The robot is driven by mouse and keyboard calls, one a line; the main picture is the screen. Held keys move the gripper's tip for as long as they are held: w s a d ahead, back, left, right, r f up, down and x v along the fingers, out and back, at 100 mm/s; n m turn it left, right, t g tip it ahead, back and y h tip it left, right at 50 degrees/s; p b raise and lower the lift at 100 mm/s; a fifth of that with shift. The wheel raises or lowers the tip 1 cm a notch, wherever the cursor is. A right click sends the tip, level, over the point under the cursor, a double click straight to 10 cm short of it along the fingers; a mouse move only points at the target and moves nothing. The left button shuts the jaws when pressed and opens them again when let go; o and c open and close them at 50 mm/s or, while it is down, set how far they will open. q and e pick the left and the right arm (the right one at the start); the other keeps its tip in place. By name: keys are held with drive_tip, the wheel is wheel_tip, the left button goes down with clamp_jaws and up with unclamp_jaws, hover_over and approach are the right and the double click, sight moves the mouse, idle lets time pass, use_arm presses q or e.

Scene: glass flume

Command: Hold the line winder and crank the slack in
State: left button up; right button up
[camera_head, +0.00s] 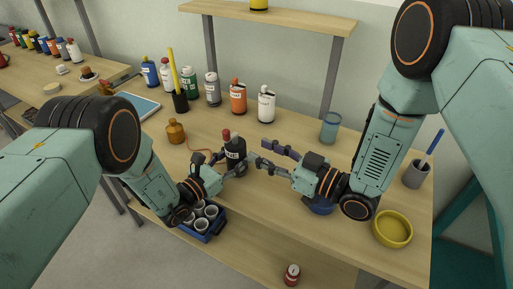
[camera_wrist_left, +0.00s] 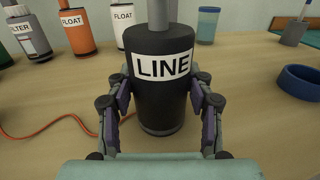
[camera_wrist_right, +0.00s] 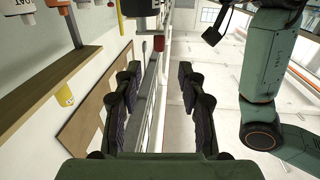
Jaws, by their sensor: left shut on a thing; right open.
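The line winder (camera_head: 236,148) is a black upright cylinder with a white LINE label, standing on the wooden bench. A red knob (camera_head: 226,134) shows at its top. In the left wrist view the winder (camera_wrist_left: 158,95) fills the middle and its top is cut off. My left gripper (camera_head: 232,167) is shut on its body, with a finger on each side (camera_wrist_left: 158,105). An orange line (camera_wrist_left: 50,130) trails from it along the bench. My right gripper (camera_head: 263,153) is open and empty, just right of the winder. In the right wrist view a red knob (camera_wrist_right: 159,43) shows beyond the open fingers (camera_wrist_right: 158,72).
Several bottles, including an orange one (camera_head: 238,97), stand along the back. A blue tray of cups (camera_head: 219,229) is near the front edge. A blue bowl (camera_head: 320,209) and yellow bowl (camera_head: 392,229) lie to the right.

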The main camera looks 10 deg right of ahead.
sight(230, 135)
drive_tip(key=shift+n+g+y, duration=0.4)
drive_tip(key=shift+n+g, duration=0.1)
drive_tip(key=x, duration=1.1)
drive_tip(key=shift+w, duration=0.6)
clamp_jaws()
